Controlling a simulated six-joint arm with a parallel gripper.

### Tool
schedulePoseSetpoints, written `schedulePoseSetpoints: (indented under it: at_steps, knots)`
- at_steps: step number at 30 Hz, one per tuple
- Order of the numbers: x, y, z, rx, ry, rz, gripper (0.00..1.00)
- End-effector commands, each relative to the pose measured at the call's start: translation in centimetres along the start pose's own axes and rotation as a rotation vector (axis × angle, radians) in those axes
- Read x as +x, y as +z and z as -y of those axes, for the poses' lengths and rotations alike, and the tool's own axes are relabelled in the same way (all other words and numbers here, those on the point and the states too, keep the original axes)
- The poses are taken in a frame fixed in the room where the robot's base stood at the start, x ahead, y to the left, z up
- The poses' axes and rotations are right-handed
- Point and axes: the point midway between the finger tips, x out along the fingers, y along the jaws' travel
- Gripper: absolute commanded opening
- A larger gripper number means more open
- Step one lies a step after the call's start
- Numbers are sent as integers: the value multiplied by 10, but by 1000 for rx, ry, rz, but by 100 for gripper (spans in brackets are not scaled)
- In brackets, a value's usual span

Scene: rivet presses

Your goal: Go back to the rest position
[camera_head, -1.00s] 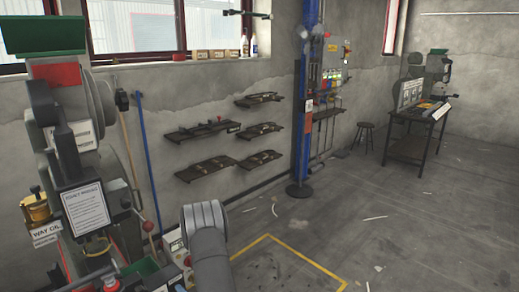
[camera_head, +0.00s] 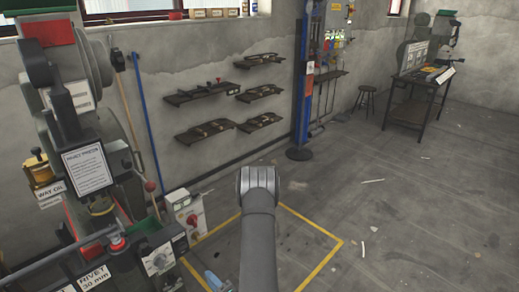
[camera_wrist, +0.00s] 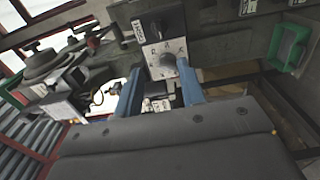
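My gripper (camera_wrist: 160,85) shows in the wrist view as two blue fingers standing apart with nothing held between them. Behind the fingers is a grey control plate with a rotary knob (camera_wrist: 167,60). A blue part, likely of my gripper (camera_head: 215,282), shows at the bottom edge, mostly cut off. The near rivet press (camera_head: 75,120) stands at the left, with a sign and a knob panel (camera_head: 158,259) low on its front.
A box with a red switch (camera_head: 189,217) stands beside the press. Wall shelves (camera_head: 200,95) hold dark tools. A blue column (camera_head: 303,80) stands further back. A second press on a table (camera_head: 412,112) and a stool (camera_head: 365,100) are at back right. The right floor is mostly open.

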Motion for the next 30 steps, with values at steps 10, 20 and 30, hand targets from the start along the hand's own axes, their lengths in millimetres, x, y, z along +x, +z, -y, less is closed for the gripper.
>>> schedulePoseSetpoints:
  at_steps: [10,20,30]
  knots:
    - [14,-2,0,-2,2,-5,36]
    - [70,-2,-1,-4,5,-6,36]
    - [138,-2,-2,-2,6,-5,36]
